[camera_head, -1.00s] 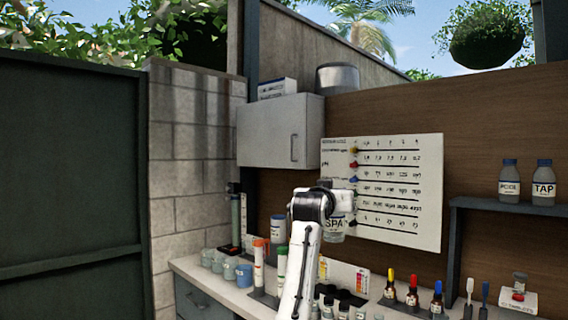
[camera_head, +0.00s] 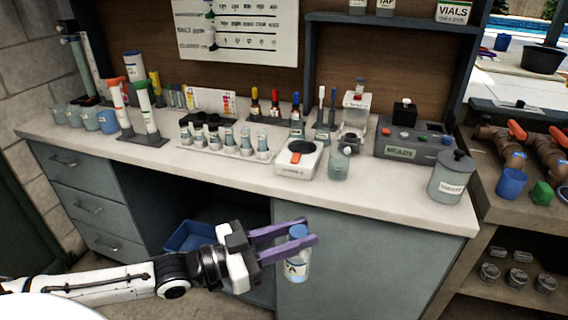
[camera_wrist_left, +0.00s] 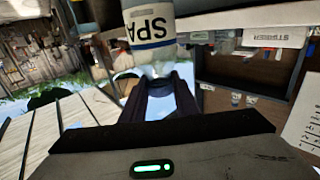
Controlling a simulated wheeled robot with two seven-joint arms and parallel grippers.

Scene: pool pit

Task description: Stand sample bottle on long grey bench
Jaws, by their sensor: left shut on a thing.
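The sample bottle (camera_head: 297,265) is clear, with a blue cap and a white label. My left gripper (camera_head: 306,231) is shut on it around the cap end and holds it roughly upright. It hangs in front of the bench's cabinet front, lower in the picture than the worktop. In the left wrist view the bottle (camera_wrist_left: 150,35) shows its label "SPA" upside down between the fingers. The long grey bench (camera_head: 370,199) has grey cabinets and a pale top, seen across the head view. My right gripper is not in view.
The bench top holds blue-grey cups (camera_head: 90,119), test tubes, a vial rack (camera_head: 225,146), a white scale (camera_head: 298,158), a jar (camera_head: 338,164), a grey device (camera_head: 415,145) and a lidded canister (camera_head: 451,180). Bare top shows along the front edge. A blue bin (camera_head: 190,236) stands below.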

